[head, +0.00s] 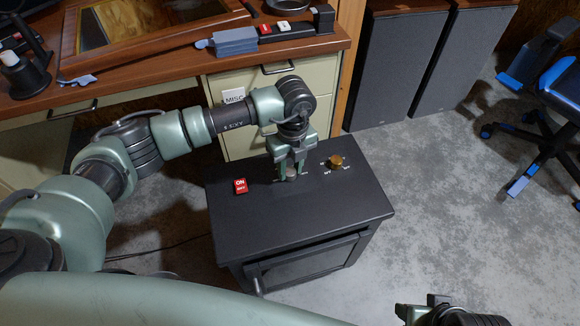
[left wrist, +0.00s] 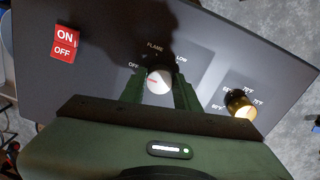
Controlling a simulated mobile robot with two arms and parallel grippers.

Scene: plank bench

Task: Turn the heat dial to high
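A silver-white dial (left wrist: 159,80) with a red mark sits on the dark heater top, with FLAME, OFF and LOW printed around it. In the head view the dial (head: 291,178) shows between my left gripper's fingers. My left gripper (head: 291,172) points down from above, one finger on each side of the dial. It also shows in the left wrist view (left wrist: 160,84); whether the fingers press on the dial is unclear. A brass dial (head: 336,161) with temperature marks stands to the right, apart from the gripper. My right gripper (head: 405,312) is partly cut off at the bottom edge.
The heater (head: 310,215) has a red ON/OFF switch (head: 240,186) at its left. A wooden desk (head: 170,75) with a beige drawer unit (head: 240,142) stands behind. Dark speakers (head: 398,70) and a blue-trimmed chair (head: 555,100) are at right. The floor between is clear.

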